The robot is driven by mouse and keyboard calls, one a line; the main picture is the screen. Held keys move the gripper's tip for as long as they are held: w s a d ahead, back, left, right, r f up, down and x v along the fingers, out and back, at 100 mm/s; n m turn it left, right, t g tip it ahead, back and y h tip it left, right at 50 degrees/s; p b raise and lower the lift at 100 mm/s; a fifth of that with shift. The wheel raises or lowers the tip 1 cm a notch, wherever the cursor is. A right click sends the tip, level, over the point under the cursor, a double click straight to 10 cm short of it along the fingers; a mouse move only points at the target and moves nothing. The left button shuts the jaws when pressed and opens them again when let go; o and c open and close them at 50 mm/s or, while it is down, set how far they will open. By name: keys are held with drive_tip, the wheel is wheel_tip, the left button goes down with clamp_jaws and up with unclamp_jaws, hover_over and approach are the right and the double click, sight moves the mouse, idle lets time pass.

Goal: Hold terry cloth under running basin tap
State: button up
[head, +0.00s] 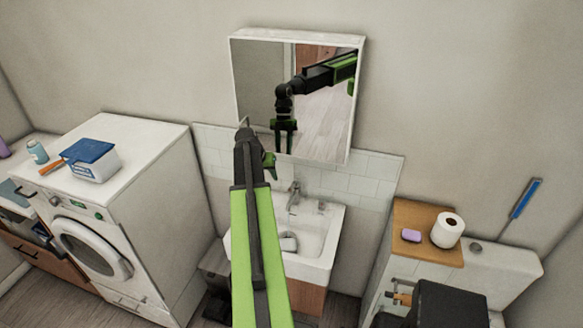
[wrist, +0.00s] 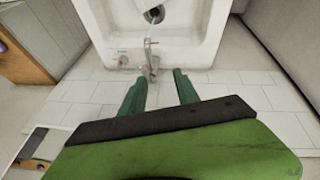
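The white basin (head: 325,262) stands under the mirror, with its metal tap (head: 294,197) at the back. In the wrist view the tap (wrist: 152,58) lies just beyond my gripper's fingertips, near the drain (wrist: 154,14). A thin pale streak lies between tap and drain; I cannot tell if it is running water. My gripper (wrist: 160,76) has its two green fingers apart with nothing between them. In the head view my arm hides part of the basin. A small grey-white shape (head: 288,242) lies in the basin, unclear. I cannot identify the terry cloth for sure; a grey-blue folded thing (head: 14,193) lies at the far left.
The mirror (head: 335,112) juts from the wall close to my arm. A washing machine (head: 120,225) carrying a blue-lidded box (head: 92,162) stands left.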

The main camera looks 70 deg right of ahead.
sight(290, 188)
drive_tip(key=s+d+r, duration=0.2)
drive_tip(key=s+d, duration=0.1)
drive_tip(key=s, duration=0.1)
drive_tip(key=shift+m, duration=0.4)
drive_tip(key=b+x, duration=1.5)
drive_tip(key=x, duration=0.2)
drive_tip(key=shift+s+d+f+b, duration=0.15)
drive_tip(key=shift+s+d+b, duration=0.1)
drive_tip(key=shift+b, duration=0.1)
drive_tip(key=shift+w, duration=0.1)
drive_tip(key=shift+c, duration=0.2)
clamp_jaws()
